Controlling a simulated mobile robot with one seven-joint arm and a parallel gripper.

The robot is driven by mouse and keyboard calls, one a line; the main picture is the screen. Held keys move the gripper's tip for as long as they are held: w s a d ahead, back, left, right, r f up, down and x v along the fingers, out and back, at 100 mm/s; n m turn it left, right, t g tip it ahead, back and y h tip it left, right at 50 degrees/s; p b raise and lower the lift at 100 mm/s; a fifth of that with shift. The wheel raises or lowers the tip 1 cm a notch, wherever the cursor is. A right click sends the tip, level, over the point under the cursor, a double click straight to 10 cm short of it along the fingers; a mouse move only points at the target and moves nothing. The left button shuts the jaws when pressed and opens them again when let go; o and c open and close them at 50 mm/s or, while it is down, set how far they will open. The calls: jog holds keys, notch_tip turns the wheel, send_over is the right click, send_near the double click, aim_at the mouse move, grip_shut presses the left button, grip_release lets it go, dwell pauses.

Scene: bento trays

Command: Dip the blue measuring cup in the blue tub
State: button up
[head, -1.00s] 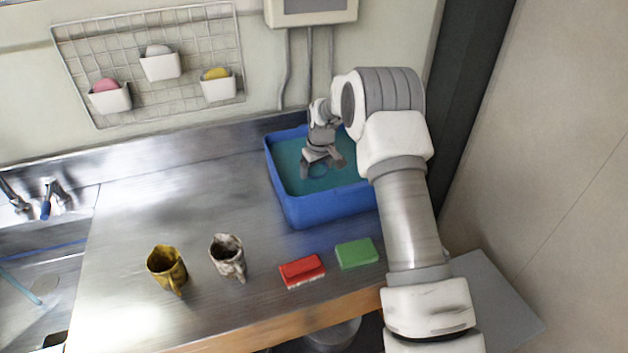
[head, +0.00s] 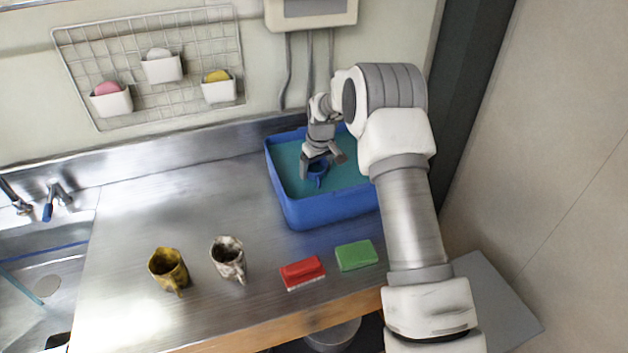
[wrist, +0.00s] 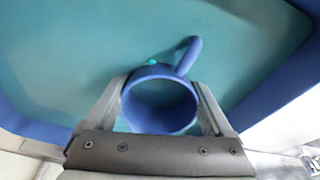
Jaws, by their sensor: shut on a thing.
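The blue tub (head: 335,208) stands at the back right of the steel counter and holds teal liquid (head: 290,165). My gripper (head: 322,166) is over the tub, pointing down. It is shut on the blue measuring cup (head: 317,175), with one finger on each side of the cup. In the wrist view the cup (wrist: 160,123) shows its round rim, and its handle points up and to the right. The teal liquid fills the background there. The head view shows the cup at or just above the liquid; I cannot tell the exact gap.
A sink (head: 50,285) is at the left. The counter's middle left (head: 180,210) is clear.

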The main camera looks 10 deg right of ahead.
notch_tip(320, 180, up, 15)
jog(key=p, duration=0.7)
jog(key=shift+f, duration=0.2)
dwell(0.4)
dwell(0.9)
